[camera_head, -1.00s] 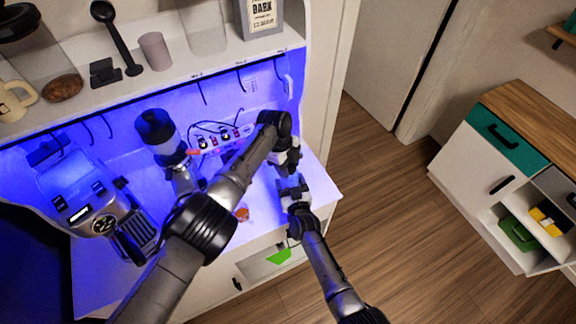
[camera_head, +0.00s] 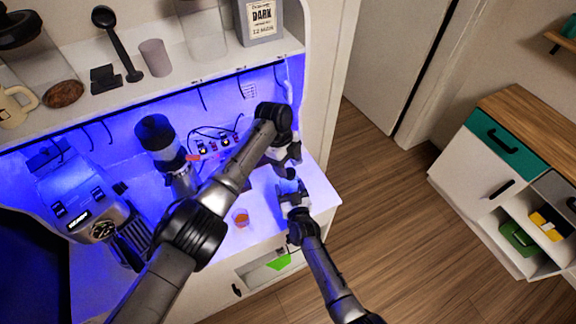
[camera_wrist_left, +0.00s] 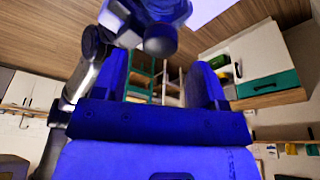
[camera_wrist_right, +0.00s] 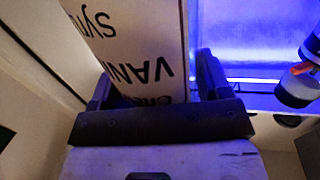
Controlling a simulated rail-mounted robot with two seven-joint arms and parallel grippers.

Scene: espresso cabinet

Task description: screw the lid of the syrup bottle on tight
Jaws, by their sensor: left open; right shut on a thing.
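The syrup bottle (camera_wrist_right: 135,45), with a white label reading "VANI" and "SYR", stands between the fingers of my right gripper (camera_wrist_right: 152,85), which is shut on it. In the head view my right gripper (camera_head: 292,190) is over the counter's right end. The dark round lid (camera_wrist_left: 160,40) is at the bottle's end in the left wrist view; it also shows in the head view (camera_head: 288,173). My left gripper (camera_head: 286,158) is open, just above the lid. In the left wrist view its fingers (camera_wrist_left: 160,75) are spread, with the lid ahead of their tips. The thread is hidden.
A small glass with orange liquid (camera_head: 241,218) stands on the counter left of my right gripper. A coffee grinder (camera_head: 160,138), a power strip (camera_head: 215,145) and an espresso machine (camera_head: 95,205) are further left. The shelf (camera_head: 190,75) overhangs the back.

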